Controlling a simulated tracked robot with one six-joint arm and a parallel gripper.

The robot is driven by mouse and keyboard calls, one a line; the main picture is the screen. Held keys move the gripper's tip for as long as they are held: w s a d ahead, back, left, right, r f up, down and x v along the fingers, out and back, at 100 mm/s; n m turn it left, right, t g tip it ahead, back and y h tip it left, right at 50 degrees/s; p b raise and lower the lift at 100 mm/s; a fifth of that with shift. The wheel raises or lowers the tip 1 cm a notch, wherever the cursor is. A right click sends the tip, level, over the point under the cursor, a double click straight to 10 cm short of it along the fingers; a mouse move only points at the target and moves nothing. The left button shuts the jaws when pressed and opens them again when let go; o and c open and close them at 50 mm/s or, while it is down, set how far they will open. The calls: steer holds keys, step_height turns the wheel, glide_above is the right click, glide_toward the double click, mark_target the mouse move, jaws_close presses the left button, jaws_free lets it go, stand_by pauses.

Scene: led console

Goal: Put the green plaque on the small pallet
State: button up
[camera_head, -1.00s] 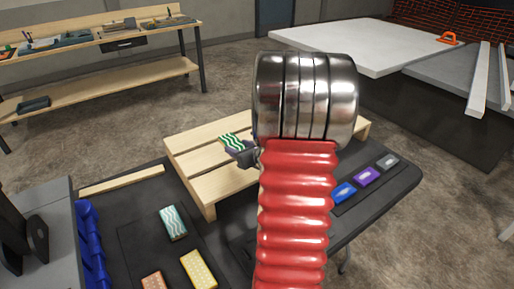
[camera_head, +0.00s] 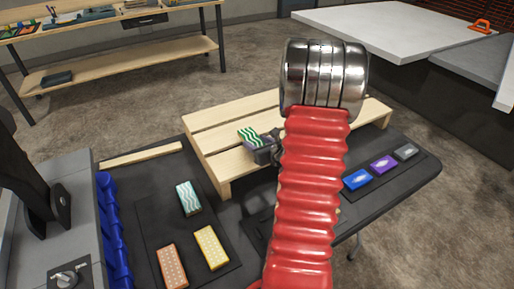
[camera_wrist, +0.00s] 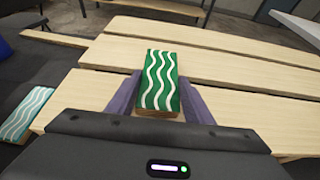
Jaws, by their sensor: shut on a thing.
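The green plaque (camera_wrist: 160,82), with white wavy lines, is held between the two fingers of my gripper (camera_wrist: 159,102) in the wrist view. In the head view the plaque (camera_head: 249,136) shows at the gripper's left end, over the small pallet (camera_head: 226,159). The pallet is made of light wooden slats, and it fills the middle of the wrist view too (camera_wrist: 235,60). My gripper (camera_head: 258,143) is shut on the plaque. I cannot tell whether the plaque touches the slats. My red arm hides part of the pallet.
On the black table left of the pallet lie a pale teal wavy plaque (camera_head: 188,198), a yellow plaque (camera_head: 211,247) and an orange plaque (camera_head: 172,266). Blue (camera_head: 357,180), purple (camera_head: 383,165) and grey (camera_head: 406,152) pieces lie to the right. A wooden strip (camera_head: 142,155) lies at the back left.

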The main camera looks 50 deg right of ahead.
steer(key=shift+f, duration=1.15)
steer(key=shift+f, duration=0.1)
steer(key=o, duration=1.2)
steer(key=v, duration=1.2)
steer(key=shift+d, duration=0.1)
